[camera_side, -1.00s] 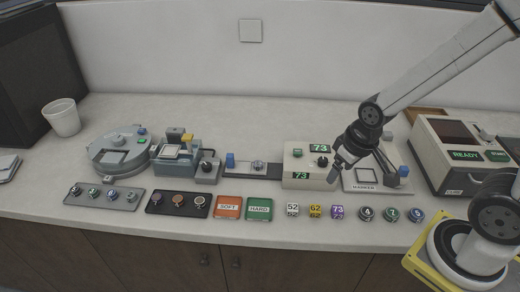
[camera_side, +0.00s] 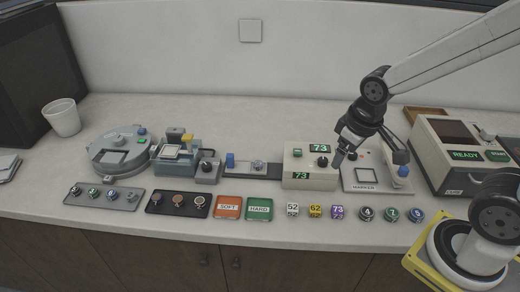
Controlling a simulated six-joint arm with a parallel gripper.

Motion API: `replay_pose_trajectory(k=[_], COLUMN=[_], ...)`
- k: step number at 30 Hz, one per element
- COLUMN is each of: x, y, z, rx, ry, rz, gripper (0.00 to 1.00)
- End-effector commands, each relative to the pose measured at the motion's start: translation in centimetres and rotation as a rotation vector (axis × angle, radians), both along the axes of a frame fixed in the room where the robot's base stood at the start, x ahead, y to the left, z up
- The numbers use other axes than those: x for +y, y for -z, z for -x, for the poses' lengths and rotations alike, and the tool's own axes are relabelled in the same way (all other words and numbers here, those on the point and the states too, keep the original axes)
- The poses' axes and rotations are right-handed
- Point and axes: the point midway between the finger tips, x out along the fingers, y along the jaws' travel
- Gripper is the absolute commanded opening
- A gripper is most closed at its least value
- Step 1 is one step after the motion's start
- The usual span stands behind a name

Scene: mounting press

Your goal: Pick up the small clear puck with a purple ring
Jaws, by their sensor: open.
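A small clear puck (camera_side: 258,166) sits on the grey rail (camera_side: 237,168) in the middle of the bench, right of a blue block. It looks pale with a faint purplish tint, but a ring is too small to make out. My gripper (camera_side: 339,160) is empty, pointing down near the right end of the cream box with the 73 displays. It is well to the right of the puck and apart from it. The jaws are open, though their gap is hard to see at this size.
The cream box (camera_side: 298,178) with a black knob stands between my gripper and the puck. The marker plate (camera_side: 375,180) is at the right. Numbered cubes (camera_side: 315,211), dark round pucks (camera_side: 391,215) and orange and green trays (camera_side: 228,207) line the front.

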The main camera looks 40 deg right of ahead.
Motion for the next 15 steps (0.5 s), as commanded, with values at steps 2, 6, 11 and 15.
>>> replay_pose_trajectory(k=[2, 6, 11, 15], x=[-0.1, -0.3, -0.6, -1.0], y=[0.2, 0.5, 0.8, 1.1], z=[-0.1, -0.4, -0.9, -1.8], rx=[0.015, 0.041, 0.082, 0.132], ry=[-0.048, -0.144, -0.289, -0.474], rz=[0.030, 0.089, 0.182, 0.301], gripper=[0.84, 0.84, 0.84, 0.84])
